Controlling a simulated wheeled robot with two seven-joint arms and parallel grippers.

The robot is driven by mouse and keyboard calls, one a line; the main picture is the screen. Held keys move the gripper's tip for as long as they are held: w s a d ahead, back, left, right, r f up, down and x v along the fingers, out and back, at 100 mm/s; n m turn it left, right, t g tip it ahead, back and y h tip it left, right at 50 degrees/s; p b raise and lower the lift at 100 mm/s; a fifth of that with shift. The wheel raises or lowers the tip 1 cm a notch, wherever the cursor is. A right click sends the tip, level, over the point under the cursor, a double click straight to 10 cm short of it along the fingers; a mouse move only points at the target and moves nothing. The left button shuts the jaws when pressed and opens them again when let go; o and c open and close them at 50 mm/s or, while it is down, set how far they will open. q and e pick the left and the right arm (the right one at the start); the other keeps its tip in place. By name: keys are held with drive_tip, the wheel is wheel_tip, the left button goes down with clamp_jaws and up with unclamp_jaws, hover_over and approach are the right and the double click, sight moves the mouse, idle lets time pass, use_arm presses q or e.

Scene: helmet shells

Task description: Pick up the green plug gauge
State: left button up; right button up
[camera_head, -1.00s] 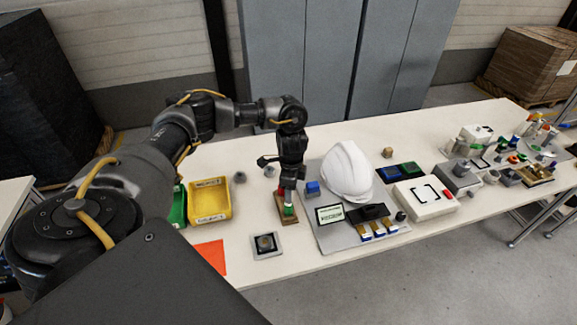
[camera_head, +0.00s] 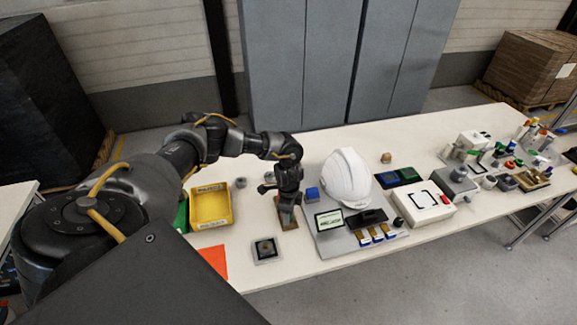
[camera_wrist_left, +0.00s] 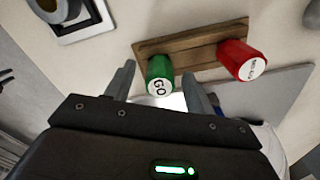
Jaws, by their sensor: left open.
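The green plug gauge (camera_wrist_left: 159,74), marked "GO", stands on a brown wooden block (camera_wrist_left: 188,48) in the left wrist view. A red plug gauge (camera_wrist_left: 240,61) stands at the other end of that block. My left gripper (camera_wrist_left: 160,90) is open, with one finger on each side of the green gauge's near end; I cannot tell whether either touches it. My right gripper is not in view.
A yellow bin (camera_head: 211,206) and a square plate with a round part (camera_head: 266,250) are to the left. An orange sheet (camera_head: 214,261) lies near the front edge.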

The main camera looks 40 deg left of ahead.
use_arm(q)
drive_tip(key=shift+c, duration=0.4)
drive_tip(key=c, duration=0.8)
drive_tip(key=shift+c, duration=0.2)
